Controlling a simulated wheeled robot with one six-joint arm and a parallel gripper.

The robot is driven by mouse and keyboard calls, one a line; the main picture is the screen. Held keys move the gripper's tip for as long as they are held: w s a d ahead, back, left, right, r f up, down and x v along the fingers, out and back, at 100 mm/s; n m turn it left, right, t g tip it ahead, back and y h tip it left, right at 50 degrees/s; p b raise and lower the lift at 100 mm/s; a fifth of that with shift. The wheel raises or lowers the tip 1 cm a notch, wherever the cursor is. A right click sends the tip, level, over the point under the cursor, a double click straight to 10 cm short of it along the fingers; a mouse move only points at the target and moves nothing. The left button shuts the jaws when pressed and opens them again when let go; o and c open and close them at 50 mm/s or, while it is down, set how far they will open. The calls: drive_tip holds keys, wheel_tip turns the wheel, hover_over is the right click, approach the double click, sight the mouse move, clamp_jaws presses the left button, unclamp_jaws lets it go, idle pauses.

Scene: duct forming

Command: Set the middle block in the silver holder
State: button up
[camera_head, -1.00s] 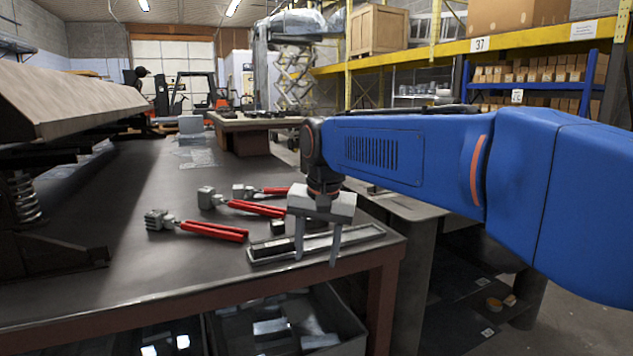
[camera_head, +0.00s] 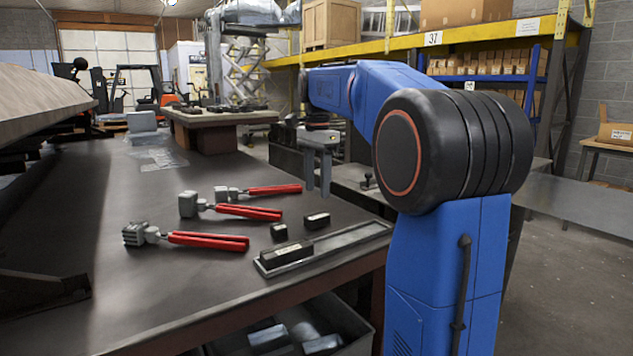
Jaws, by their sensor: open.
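The silver holder (camera_head: 345,240) is a long shallow tray along the table's right edge. A dark block (camera_head: 287,254) lies in its near left end. A second, small dark block (camera_head: 279,231) stands on the table just behind the holder. A third dark block (camera_head: 317,220) lies on the table to the right of that one, also outside the holder. My gripper (camera_head: 318,188) hangs with its fingers pointing down, open and empty, behind and above the third block. The fingers look apart from every block. The right part of the holder is bare.
Several red-handled hand tools (camera_head: 208,240) lie on the table left of the blocks. A grey bin (camera_head: 340,325) with metal pieces stands below the table's front edge. The dark tabletop (camera_head: 130,290) in front of the tools is clear.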

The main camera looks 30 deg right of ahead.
sight(317, 215)
drive_tip(key=shift+f, duration=4.25)
clamp_jaws()
drive_tip(key=shift+r, duration=0.15)
wheel_tip(317, 215, up, 9)
drive_tip(key=shift+s, duration=0.1)
